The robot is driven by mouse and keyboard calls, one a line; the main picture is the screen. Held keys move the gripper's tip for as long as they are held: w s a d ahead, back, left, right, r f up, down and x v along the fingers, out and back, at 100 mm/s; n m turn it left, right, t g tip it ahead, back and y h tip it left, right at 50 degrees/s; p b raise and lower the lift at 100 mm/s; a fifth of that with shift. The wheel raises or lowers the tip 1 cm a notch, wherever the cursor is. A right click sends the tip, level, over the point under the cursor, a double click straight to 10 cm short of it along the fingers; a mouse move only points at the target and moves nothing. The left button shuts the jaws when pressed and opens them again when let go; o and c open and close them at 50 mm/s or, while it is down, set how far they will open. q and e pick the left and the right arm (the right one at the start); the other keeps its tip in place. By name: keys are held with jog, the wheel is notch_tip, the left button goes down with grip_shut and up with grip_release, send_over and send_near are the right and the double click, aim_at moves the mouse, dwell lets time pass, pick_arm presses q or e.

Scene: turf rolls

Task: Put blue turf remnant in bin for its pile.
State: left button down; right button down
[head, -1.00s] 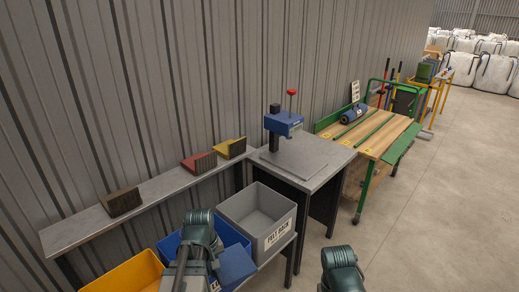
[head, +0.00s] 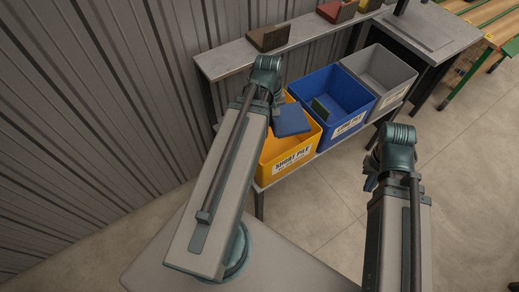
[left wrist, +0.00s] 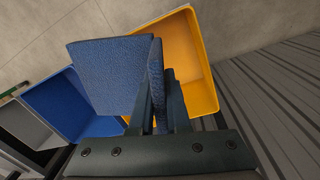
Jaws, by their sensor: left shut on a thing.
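The blue turf remnant (head: 293,121) is a flat piece with short, fine pile. My left gripper (head: 275,95) is shut on it and holds it above the bins, in front of the yellow bin's right part. In the left wrist view the remnant (left wrist: 103,72) sits between the fingers (left wrist: 160,105), over the border between the yellow and blue bins. The yellow bin (head: 273,172) is labelled SHORT PILE. The blue bin (head: 348,87) has a PILE label whose first word is hard to read. My right gripper (head: 371,174) hangs at the right, its jaws unclear.
A grey bin (head: 383,68) stands right of the blue bin. A ledge (head: 225,64) behind holds a brown block (head: 268,38), a red one (head: 336,11) and a yellow one. Open floor (head: 470,150) lies at right.

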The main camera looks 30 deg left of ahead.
pick_arm(q)
jog(key=w+a+f+n+b, duration=0.3)
jog(key=w+f+n+b, duration=0.1)
jog(key=w, duration=0.6)
jog(key=b, duration=2.4)
send_over(275, 151)
notch_tip(275, 151, down, 24)
jog(key=shift+s+r, duration=0.1)
jog(key=shift+s, duration=0.05)
notch_tip(275, 151, down, 4)
jog(key=b, duration=0.3)
jog(key=shift+b, duration=0.3)
jog(key=shift+f, duration=0.3)
jog(key=c, duration=0.9)
grip_release()
jog(key=shift+r, duration=0.1)
jog(key=r+p, duration=0.8)
jog(key=s+r+p, duration=0.1)
jog(key=r+p, duration=0.3)
jog(key=shift+a+r, duration=0.15)
jog(key=shift+a, duration=0.05)
